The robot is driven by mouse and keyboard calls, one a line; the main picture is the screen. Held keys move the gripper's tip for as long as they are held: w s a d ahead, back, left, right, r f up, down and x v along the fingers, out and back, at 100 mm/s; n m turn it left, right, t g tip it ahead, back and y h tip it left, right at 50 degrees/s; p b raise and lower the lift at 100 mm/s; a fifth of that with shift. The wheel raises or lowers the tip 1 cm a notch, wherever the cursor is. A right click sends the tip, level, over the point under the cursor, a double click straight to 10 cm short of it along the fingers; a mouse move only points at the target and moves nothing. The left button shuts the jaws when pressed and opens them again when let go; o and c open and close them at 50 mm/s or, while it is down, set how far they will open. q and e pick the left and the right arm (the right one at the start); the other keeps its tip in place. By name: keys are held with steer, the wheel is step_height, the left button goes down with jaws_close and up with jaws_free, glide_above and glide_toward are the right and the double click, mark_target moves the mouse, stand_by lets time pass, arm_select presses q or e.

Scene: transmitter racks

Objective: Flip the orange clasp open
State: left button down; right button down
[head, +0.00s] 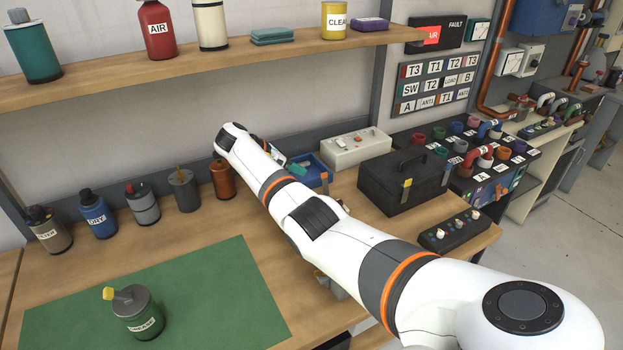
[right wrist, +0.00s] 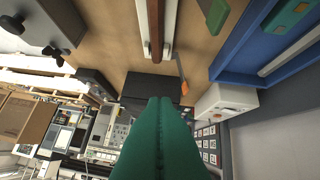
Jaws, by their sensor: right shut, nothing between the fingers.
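The orange clasp (head: 407,183) is a small tab on the front of the black toolbox (head: 393,196), which stands with its lid down and its handle on top. My right gripper (head: 298,167) is mostly hidden behind my own arm, near the blue tray and left of the toolbox. Its green fingers (right wrist: 160,104) are shut with nothing between them and point towards the toolbox, apart from the clasp. My left gripper is not seen.
A blue tray (head: 321,179) and a white switch box (head: 356,149) stand left of and behind the toolbox. A black knob panel (head: 455,232) lies in front at right. Bottles line the wall at left. A grease can (head: 138,315) stands on a green mat (head: 225,300).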

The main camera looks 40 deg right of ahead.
steer(key=v, duration=0.2)
steer(key=shift+w+a+r, duration=0.1)
steer(key=shift+a+r, duration=0.15)
stand_by(0.4)
